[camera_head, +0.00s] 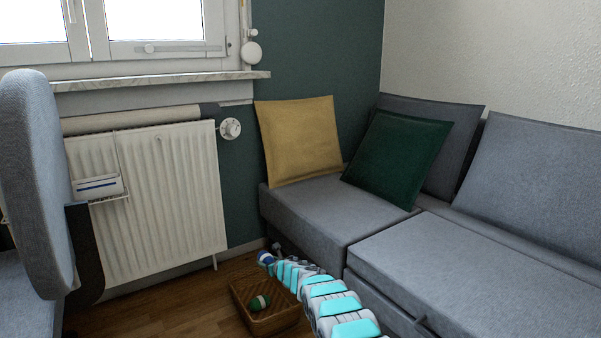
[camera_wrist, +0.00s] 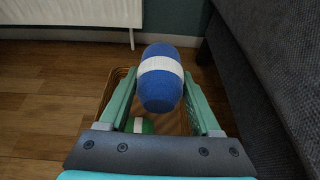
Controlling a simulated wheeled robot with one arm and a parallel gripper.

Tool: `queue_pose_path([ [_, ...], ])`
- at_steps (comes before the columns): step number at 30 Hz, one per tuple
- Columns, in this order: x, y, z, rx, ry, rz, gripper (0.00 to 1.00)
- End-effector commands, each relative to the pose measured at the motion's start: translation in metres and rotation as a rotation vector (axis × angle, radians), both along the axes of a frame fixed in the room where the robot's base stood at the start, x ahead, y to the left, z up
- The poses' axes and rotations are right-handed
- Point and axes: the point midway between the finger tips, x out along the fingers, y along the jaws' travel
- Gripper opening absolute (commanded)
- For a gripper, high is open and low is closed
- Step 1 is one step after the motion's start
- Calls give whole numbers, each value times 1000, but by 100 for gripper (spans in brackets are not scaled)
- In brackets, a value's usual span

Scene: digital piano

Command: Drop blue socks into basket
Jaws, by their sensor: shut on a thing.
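The blue socks (camera_wrist: 161,88), a rolled bundle with a white band, are between the fingers of my gripper (camera_wrist: 161,100) in the wrist view. My gripper is shut on them. They also show in the head view (camera_head: 266,258) at the tip of my arm, by the back of the basket. The brown woven basket (camera_head: 272,325) stands on the floor. In the wrist view the basket (camera_wrist: 117,92) lies below the socks, partly hidden by them and my gripper. A green rolled bundle with a white band (camera_head: 259,302) lies inside the basket.
A grey sofa (camera_head: 310,213) with cushions stands close on the right of the basket. A white radiator (camera_head: 150,200) is on the wall behind. A grey chair (camera_head: 38,180) is at the left. Wooden floor (camera_head: 180,308) is clear left of the basket.

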Motion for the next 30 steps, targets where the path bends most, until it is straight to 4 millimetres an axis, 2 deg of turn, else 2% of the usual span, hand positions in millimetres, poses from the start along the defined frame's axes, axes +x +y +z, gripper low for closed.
queue_pose_path([
  [12,-2,1,-48,0,5,1,11],
  [23,-1,1,-52,1,2,1,11],
  [24,-1,1,-52,1,2,1,67],
  [30,-1,0,-52,1,2,1,89],
])
